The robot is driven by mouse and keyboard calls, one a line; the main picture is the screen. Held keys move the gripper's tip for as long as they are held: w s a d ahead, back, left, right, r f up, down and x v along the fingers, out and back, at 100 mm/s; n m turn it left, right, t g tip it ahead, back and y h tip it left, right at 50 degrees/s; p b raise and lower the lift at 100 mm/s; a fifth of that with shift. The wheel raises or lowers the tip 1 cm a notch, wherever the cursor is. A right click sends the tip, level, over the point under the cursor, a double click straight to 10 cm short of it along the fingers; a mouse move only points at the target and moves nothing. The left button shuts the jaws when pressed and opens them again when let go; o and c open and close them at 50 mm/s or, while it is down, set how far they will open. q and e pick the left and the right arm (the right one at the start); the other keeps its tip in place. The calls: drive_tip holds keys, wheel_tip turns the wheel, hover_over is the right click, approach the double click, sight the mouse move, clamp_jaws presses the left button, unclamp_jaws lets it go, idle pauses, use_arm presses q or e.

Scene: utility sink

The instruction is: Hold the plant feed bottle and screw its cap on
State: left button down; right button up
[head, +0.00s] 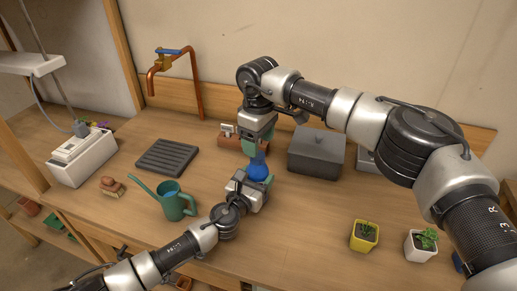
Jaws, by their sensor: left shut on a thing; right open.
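A blue object, which looks like the plant feed bottle (259,171), shows between my two grippers above the middle of the bench. My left gripper (252,180) is low, just below the blue part, and is shut on the bottle. My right gripper (257,147) comes from above, its fingers pointing down just over the blue part. It is open, and I cannot tell whether its fingers touch the bottle. The cap cannot be made out apart from the bottle; the grippers hide much of this spot.
A green watering can (175,204) stands left of my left arm. A black slatted tray (167,157) and copper tap (170,60) lie behind it. A grey lidded box (316,153) is close right of the grippers. Potted plants (364,236) stand at the front right.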

drive_tip(key=shift+r, duration=0.3)
drive_tip(key=shift+c, duration=0.3)
